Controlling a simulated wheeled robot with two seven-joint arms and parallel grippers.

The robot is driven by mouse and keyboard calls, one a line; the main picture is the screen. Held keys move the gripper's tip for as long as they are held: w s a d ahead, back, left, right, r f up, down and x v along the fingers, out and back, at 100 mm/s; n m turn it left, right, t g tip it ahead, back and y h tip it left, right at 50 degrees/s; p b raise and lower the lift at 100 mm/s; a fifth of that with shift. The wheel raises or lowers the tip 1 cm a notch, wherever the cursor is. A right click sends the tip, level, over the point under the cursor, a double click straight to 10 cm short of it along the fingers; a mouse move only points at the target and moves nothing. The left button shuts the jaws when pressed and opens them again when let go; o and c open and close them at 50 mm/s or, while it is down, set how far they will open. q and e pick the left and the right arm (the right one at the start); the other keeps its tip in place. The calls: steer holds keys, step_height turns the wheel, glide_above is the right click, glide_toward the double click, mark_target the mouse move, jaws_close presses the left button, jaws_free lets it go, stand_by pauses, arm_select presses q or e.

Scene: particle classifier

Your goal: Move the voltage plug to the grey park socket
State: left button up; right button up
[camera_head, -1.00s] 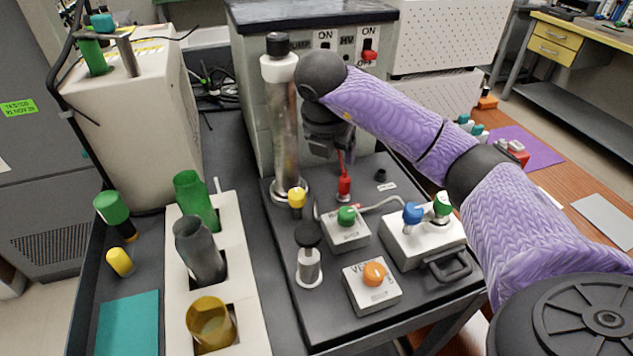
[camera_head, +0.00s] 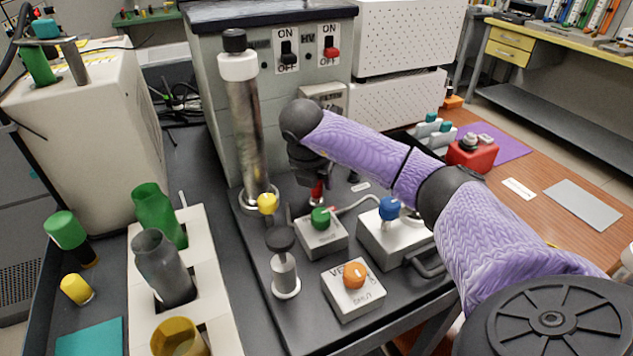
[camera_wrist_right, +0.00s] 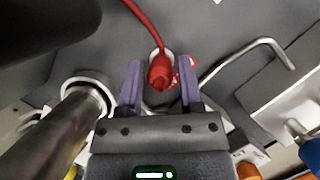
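The red voltage plug (camera_head: 317,191) stands upright on the dark board, mostly hidden behind my right gripper in the head view. In the right wrist view the red plug (camera_wrist_right: 160,72) sits in a white-ringed seat, its red cable running up and left. My right gripper (camera_head: 313,178) is low over it. In the right wrist view the purple fingers of my right gripper (camera_wrist_right: 160,86) are apart, one on each side of the plug, with gaps showing. A small dark socket (camera_head: 352,177), possibly the park socket, stands to the right near a white label. My left gripper is not in view.
A tall metal column (camera_head: 247,130) stands just left of my right gripper. A box with a green knob (camera_head: 321,218), a box with a blue knob (camera_head: 389,208) and a box with an orange knob (camera_head: 354,274) lie in front. The switch cabinet (camera_head: 210,80) is behind.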

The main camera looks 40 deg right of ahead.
steer(key=c, duration=0.5)
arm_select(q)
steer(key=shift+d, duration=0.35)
arm_select(e)
jaws_close()
step_height(320, 180, up, 9)
steer(key=p, duration=0.3)
steer(key=shift+r, duration=0.55)
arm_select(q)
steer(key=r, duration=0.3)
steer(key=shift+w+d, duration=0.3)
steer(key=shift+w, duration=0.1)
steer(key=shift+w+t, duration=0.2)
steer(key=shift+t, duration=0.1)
